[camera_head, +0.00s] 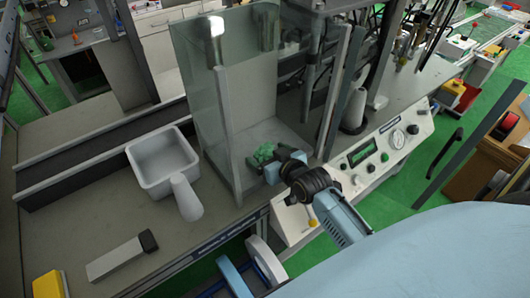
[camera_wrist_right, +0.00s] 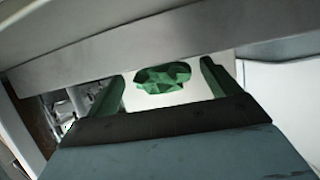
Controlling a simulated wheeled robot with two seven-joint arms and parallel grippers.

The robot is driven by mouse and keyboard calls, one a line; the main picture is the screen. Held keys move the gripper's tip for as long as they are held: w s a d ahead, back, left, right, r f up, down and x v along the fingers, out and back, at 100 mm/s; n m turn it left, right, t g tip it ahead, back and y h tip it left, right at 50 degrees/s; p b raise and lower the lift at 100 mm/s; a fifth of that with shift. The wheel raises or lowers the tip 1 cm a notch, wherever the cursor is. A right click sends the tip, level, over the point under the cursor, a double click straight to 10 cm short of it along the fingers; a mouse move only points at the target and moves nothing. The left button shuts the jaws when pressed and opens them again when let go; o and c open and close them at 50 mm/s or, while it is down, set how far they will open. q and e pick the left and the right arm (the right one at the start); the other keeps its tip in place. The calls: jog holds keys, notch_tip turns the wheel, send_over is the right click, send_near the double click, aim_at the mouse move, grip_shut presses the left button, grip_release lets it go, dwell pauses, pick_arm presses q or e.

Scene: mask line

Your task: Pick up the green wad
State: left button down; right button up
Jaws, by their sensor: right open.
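The green wad (camera_head: 264,152) is a crumpled lump inside the glass-walled enclosure (camera_head: 222,130), near its open front. It also shows in the right wrist view (camera_wrist_right: 163,76), between and beyond the two fingers. My right gripper (camera_head: 276,157) reaches in from the right, close beside the wad. In the right wrist view its fingers (camera_wrist_right: 168,85) are spread apart with nothing held between them. Whether a finger touches the wad cannot be told. My left gripper is not in view.
A white tub with a round handle (camera_head: 162,160) stands left of the enclosure. A grey block with a dark end (camera_head: 120,257) and a yellow box (camera_head: 47,285) lie on the bench. A control panel (camera_head: 375,160) is to the right. Glass panels and posts surround the wad.

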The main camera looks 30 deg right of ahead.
jog(key=shift+c, duration=0.2)
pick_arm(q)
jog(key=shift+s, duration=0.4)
pick_arm(e)
jog(key=c, duration=1)
